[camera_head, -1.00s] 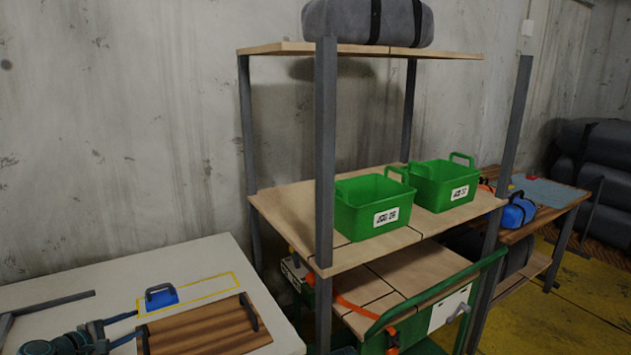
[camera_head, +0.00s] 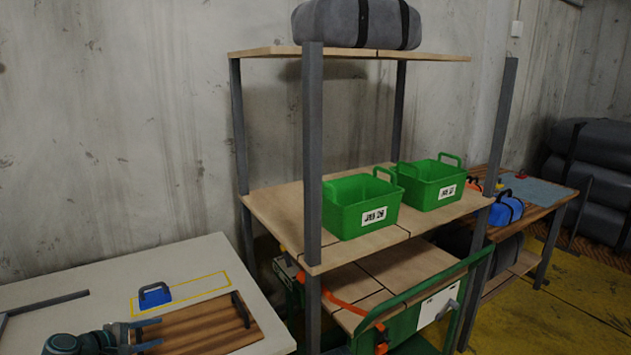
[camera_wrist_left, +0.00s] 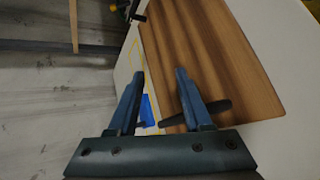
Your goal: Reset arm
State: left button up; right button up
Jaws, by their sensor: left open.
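My left gripper (camera_head: 146,335) is at the lower left of the head view, over the left end of a brown striped wooden board (camera_head: 205,325) on a white table. Its two fingers are apart with nothing held between them. In the left wrist view the open fingers (camera_wrist_left: 158,85) point toward the board (camera_wrist_left: 215,60), and a dark handle of the board lies behind the right finger. A blue block with a dark handle (camera_head: 155,295) sits on the table inside a yellow outline, beyond the gripper. My right gripper is not in view.
A shelf rack (camera_head: 312,160) stands right of the table (camera_head: 60,270), with two green bins (camera_head: 362,205) on its middle shelf and a grey roll (camera_head: 355,22) on top. A green cart frame (camera_head: 425,305) is below. Yellow floor lies at the right.

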pick_arm(q)
jog(key=d+m+g, duration=0.1)
jog(key=d, duration=0.3)
jog(key=d+f+m+g+p, duration=0.1)
jog(key=d+m, duration=0.1)
jog(key=d, duration=0.2)
jog(key=d+m+g+p, duration=0.1)
jog(key=d, duration=0.3)
jog(key=shift+s+f+m+g+h, duration=0.35)
jog(key=shift+m+g+h, duration=0.05)
jog(key=s+d+m+g+y+p, duration=0.3)
jog(key=s+d+m, duration=0.5)
jog(key=d, duration=0.3)
jog(key=s+d+m+g+y+p, duration=0.4)
jog(key=s+d+m, duration=0.3)
jog(key=d, duration=0.4)
jog(key=shift+s+d+m+y, duration=0.3)
jog(key=shift+s+d+m, duration=0.1)
jog(key=shift+s, duration=0.35)
